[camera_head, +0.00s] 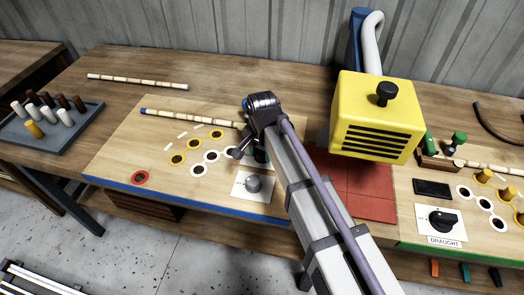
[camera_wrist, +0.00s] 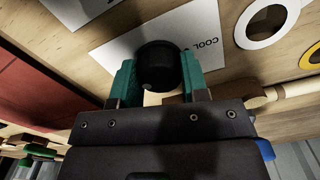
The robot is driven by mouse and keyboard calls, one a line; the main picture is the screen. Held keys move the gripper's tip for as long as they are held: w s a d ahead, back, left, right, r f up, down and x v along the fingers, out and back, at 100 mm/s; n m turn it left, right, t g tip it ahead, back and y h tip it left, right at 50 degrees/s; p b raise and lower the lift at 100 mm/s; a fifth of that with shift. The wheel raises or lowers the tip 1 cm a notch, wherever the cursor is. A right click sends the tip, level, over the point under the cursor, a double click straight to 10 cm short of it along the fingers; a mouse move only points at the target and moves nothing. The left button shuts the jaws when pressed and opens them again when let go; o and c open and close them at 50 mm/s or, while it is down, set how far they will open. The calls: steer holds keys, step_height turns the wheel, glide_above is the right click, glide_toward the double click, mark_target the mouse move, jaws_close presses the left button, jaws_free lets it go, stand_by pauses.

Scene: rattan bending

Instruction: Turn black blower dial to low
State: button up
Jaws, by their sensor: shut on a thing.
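In the wrist view a round black dial (camera_wrist: 158,66) sits on a white plate (camera_wrist: 112,58) with the printed word COOL. My gripper (camera_wrist: 158,75) has teal fingers on both sides of this dial and is shut on it. I cannot tell which setting the dial points to. In the head view my gripper (camera_head: 259,156) reaches down at the right part of the left board, and my arm hides the held dial. A grey-looking dial (camera_head: 254,184) stands on a white plate just in front. Another black dial (camera_head: 441,221) sits on the plate marked DRAUGHT at the right.
A yellow vented box (camera_head: 378,115) with a black knob stands right of my arm, over a red mat (camera_head: 365,185). Rings (camera_head: 197,170) lie left of my gripper. A blue-ended rattan rod (camera_head: 190,119) lies behind them. A peg tray (camera_head: 55,130) stands far left.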

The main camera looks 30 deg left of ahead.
steer(key=shift+n, duration=0.3)
steer(key=n, duration=1.7)
steer(key=shift+n, duration=0.4)
steer(key=n, duration=0.5)
steer(key=shift+n, duration=0.3)
steer(key=o, duration=0.9)
steer(key=shift+o, duration=0.2)
